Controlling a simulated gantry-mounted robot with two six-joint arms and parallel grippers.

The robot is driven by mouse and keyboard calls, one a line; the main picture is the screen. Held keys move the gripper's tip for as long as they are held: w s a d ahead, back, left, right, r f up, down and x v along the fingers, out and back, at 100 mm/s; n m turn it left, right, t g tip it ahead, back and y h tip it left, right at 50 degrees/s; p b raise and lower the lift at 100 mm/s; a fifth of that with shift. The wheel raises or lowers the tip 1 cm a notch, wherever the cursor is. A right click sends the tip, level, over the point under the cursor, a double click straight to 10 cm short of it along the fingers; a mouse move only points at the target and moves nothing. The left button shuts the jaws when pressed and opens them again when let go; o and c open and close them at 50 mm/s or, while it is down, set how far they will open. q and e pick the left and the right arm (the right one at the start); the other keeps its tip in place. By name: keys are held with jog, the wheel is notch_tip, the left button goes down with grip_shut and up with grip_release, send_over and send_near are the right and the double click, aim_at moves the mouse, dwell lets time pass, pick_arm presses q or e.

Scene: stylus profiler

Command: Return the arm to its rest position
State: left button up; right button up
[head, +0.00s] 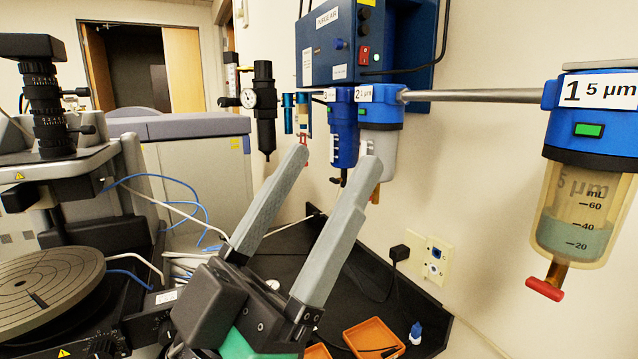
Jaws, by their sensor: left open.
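My left gripper (337,162) rises from the bottom of the head view with its two long grey fingers spread apart. It is open, with nothing between the fingers. Its fingertips stand in front of the wall-mounted filter bowls and cover part of them. My right gripper is not in the picture. The stylus profiler (70,160) stands at the left, with a black lens column (42,95) above and a round grooved stage (48,283) below. The gripper is to the right of the stage and apart from it.
A large filter bowl (585,200) labelled 1, 5 µm hangs at the right. A blue purge box (368,42) and a black gauge regulator (263,110) are on the back wall. Orange trays (374,338) and a small blue bottle (416,333) sit on the black bench (425,305). Cables lie behind the gripper.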

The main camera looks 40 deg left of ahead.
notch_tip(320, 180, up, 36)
jog(key=p, duration=3.6)
